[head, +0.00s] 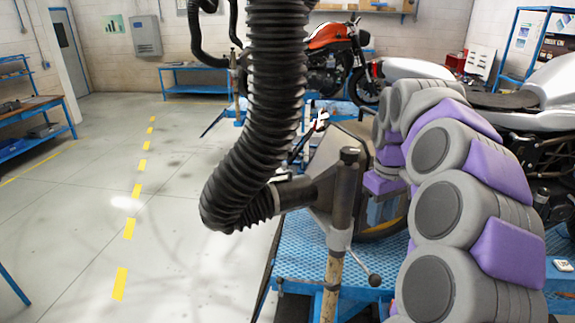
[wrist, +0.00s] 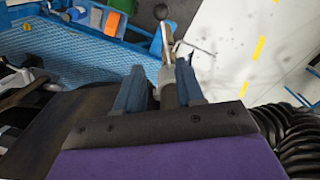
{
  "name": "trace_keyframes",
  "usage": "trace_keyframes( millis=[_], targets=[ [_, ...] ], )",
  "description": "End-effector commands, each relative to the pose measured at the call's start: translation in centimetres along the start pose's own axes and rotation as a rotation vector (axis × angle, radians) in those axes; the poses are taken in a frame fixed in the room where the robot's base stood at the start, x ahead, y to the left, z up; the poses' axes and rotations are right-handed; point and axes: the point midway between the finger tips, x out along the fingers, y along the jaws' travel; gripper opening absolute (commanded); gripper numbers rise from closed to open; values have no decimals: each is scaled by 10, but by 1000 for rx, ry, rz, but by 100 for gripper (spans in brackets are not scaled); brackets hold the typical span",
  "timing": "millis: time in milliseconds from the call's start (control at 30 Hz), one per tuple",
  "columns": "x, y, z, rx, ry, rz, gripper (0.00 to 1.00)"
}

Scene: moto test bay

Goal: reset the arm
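My gripper (wrist: 160,68) shows in the wrist view with two blue-grey fingers spread apart. The top of a stand's post (wrist: 168,78) shows in the gap between them; I cannot tell whether the fingers touch it. Nothing is clearly held. In the head view my grey and purple arm (head: 437,209) fills the right side, folded in several rounded links.
A black ribbed hose (head: 272,90) hangs to the stand's post (head: 344,195) beside my arm. A blue lift platform (head: 310,250) lies below, with a silver motorcycle (head: 545,95) at right and an orange one (head: 330,37) behind. The floor (head: 90,220) at left is open.

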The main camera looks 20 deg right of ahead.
Motion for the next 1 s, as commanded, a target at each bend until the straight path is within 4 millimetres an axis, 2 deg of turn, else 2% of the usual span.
trace_keyframes(
  millis=[133, 233, 367, 467, 600, 700, 900, 1000],
  targets=[
    [1, -3, 0, -3, 0, 0, 38],
    [7, -20, 0, -25, 0, -2, 38],
    [25, -70, 3, -83, -4, -6, 38],
    [46, -118, 14, -127, -8, -10, 38],
    [80, -178, 43, -165, -27, -15, 38],
    [108, -213, 70, -173, -49, -20, 38],
    [173, -264, 135, -143, -99, -22, 38],
    [205, -278, 168, -109, -119, -22, 38]
  ],
)
